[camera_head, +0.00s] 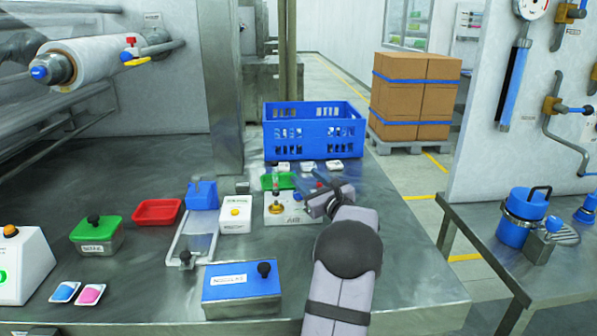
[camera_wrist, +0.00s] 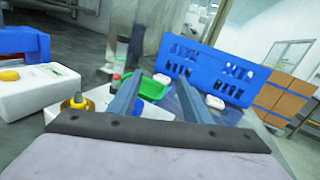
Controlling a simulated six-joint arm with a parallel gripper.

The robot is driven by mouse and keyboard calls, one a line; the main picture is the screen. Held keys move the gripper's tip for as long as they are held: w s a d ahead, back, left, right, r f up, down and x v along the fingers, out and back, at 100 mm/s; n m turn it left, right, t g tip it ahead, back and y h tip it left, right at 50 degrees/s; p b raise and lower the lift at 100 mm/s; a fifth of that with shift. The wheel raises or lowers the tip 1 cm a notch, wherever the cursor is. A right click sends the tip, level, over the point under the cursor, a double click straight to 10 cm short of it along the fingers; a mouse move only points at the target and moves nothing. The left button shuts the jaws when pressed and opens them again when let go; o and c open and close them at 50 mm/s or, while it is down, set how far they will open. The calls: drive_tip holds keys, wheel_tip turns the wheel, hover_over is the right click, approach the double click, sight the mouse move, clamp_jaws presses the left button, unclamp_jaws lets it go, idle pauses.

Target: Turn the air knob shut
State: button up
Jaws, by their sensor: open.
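A white box (camera_head: 283,216) with a dark label that seems to read AIR stands on the steel table, right of centre. A brass-coloured knob (camera_head: 275,208) is on its left part; in the wrist view a brass knob with a dark top (camera_wrist: 77,103) shows left of my fingers. Which fitting is the air knob I cannot tell for sure. My gripper (camera_head: 309,181) is over the box's right side, its blue fingers apart. In the wrist view my gripper (camera_wrist: 160,84) is open, with nothing seen held. My wrist hides part of the box.
Behind are a green tray (camera_head: 268,182), small white dishes (camera_head: 333,165) and a blue crate (camera_head: 315,135). Left of the box are a white box with a yellow button (camera_head: 235,218) and a blue block (camera_head: 202,195).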

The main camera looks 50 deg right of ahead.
sight(298, 195)
drive_tip(key=s+a+y+p, duration=0.1)
drive_tip(key=p, duration=0.1)
drive_tip(key=s+a+f+t+y+p, duration=0.1)
drive_tip(key=s+p, duration=0.1)
drive_tip(key=s+a+f+n+y+p, duration=0.1)
drive_tip(key=s+a+y, duration=0.1)
drive_tip(key=shift+f+p, duration=0.25)
drive_tip(key=shift+p, duration=0.15)
drive_tip(key=shift+s+a+f, duration=0.1)
drive_tip(key=shift+s+f, duration=0.2)
drive_tip(key=shift+f, duration=0.2)
drive_tip(key=shift+s+f, duration=0.3)
drive_tip(key=shift+f, duration=0.2)
drive_tip(key=shift+w+d+p, duration=0.25)
drive_tip(key=shift+w+p, duration=0.05)
drive_tip(key=shift+w, duration=0.9)
drive_tip(key=shift+w+d+p, duration=0.2)
drive_tip(key=shift+w+p, duration=0.05)
drive_tip(key=shift+w, duration=1)
drive_tip(key=shift+w+d+p, duration=0.25)
drive_tip(key=shift+w+p, duration=0.05)
drive_tip(key=shift+w, duration=0.9)
drive_tip(key=c, duration=1.1)
